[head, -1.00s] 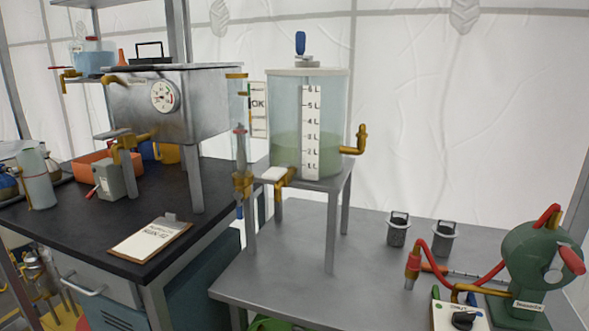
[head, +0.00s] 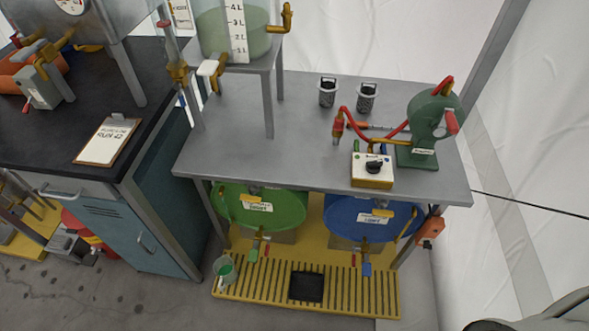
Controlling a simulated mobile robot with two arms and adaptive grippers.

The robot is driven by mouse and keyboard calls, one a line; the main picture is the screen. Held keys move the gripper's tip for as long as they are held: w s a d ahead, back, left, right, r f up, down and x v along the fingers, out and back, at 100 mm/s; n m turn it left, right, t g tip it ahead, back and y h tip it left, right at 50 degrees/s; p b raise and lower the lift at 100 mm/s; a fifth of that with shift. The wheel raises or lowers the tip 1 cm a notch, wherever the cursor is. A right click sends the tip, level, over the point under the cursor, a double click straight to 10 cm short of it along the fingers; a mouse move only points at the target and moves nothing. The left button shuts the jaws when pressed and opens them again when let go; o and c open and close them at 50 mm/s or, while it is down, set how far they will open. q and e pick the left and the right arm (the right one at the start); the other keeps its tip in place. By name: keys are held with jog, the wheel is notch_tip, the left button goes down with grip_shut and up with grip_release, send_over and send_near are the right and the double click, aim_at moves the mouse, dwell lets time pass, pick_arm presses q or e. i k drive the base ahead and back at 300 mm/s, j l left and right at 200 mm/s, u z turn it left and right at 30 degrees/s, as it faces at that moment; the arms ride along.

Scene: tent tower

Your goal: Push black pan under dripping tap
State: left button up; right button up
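A small square black pan (head: 306,287) lies flat on the slatted yellow drip platform (head: 385,300) under the grey metal table. It sits between two taps. The green-handled tap (head: 254,250) of the green drum (head: 285,205) is to its left and behind. The blue-handled tap (head: 366,265) of the blue drum (head: 345,212) is to its right and behind. I cannot make out a drip at either tap. Neither of my grippers can be made out. Only a grey part, probably of my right arm, shows at the bottom right corner.
The grey table (head: 225,150) overhangs the drums and carries a green hand pump (head: 425,125) and a switch box (head: 373,170). A clear cup with green liquid (head: 224,268) stands at the platform's left edge. A teal cabinet (head: 160,215) is left. Concrete floor in front is open.

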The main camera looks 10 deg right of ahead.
aim_at(304, 286)
jog(key=k+l+z, duration=0.1)
jog(key=k+l, duration=0.15)
jog(key=k, duration=0.25)
jog(key=k+l, duration=0.25)
jog(key=k, duration=0.2)
jog(key=z, duration=0.05)
